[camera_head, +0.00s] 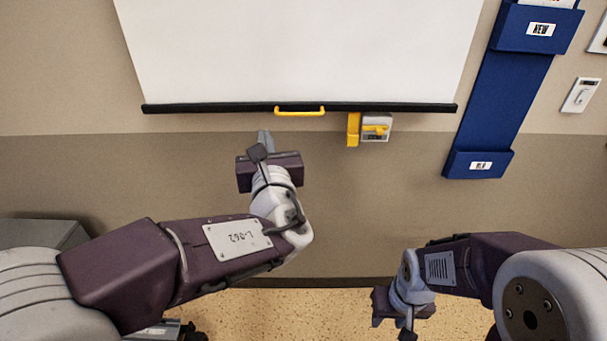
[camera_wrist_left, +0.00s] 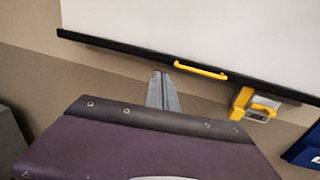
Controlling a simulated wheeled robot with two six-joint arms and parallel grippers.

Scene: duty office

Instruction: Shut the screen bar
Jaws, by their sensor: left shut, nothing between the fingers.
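The white screen (camera_head: 300,50) hangs on the wall with a black bar (camera_head: 210,108) along its lower edge. A yellow handle (camera_head: 300,111) sits at the middle of the bar. In the left wrist view the handle (camera_wrist_left: 200,69) is just beyond my fingertips, to the upper right. A yellow latch piece (camera_head: 353,130) with a grey box (camera_head: 376,127) is on the wall below the bar, right of the handle. My left gripper (camera_head: 265,137) is shut and empty, below and left of the handle, apart from it. My right gripper (camera_head: 395,330) is low at the right; its fingers are unclear.
A blue wall holder (camera_head: 500,85) hangs to the right of the screen. A white wall switch (camera_head: 581,95) is at the far right. A grey cabinet (camera_head: 45,234) stands at the left. The wall below the bar is otherwise bare.

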